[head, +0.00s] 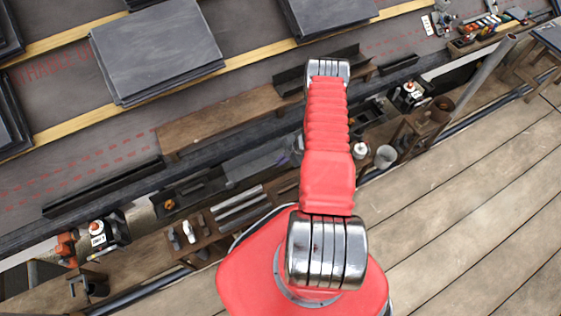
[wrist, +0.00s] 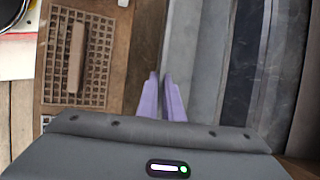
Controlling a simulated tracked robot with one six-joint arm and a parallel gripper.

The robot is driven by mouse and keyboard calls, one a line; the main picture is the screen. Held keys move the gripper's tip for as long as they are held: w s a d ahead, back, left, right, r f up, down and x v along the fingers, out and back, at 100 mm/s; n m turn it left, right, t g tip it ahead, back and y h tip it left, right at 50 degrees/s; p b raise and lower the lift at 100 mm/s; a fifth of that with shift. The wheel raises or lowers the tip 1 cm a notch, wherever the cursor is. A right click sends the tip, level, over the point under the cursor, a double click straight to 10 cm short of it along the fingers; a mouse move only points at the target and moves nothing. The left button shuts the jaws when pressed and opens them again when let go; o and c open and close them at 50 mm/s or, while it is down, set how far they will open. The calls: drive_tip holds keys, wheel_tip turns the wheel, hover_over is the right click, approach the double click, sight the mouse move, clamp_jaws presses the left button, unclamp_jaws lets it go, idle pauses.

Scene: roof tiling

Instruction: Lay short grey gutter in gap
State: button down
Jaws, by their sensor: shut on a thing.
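A short light-grey gutter (head: 255,163) shows in the head view, left of my arm. In the wrist view the grey channel (wrist: 202,60) runs up the picture just right of my fingers. My gripper (wrist: 161,80) has purple fingers close together at the channel's left edge, shut on it. In the head view my red arm hides most of the gripper. The brown board (head: 225,115) lies along the roof edge, with a dark gutter length (head: 105,190) to its left and a short dark piece (head: 399,64) to its right. Whether the held gutter touches anything below is unclear.
Slate stacks (head: 155,48) lie on the roof between yellow battens. A wooden rack with grey tubes (head: 240,205) and a boxed tool (head: 97,232) stand near the roof edge. In the wrist view a grated tray (wrist: 98,60) is left of my fingers.

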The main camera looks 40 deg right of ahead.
idle(0.4)
drive_tip(key=c, duration=1.8)
unclamp_jaws()
drive_tip(key=shift+c, duration=0.2)
drive_tip(key=shift+o, duration=0.5)
drive_tip(key=o, duration=0.3)
drive_tip(key=shift+r, duration=0.1)
drive_tip(key=shift+r, duration=4.4)
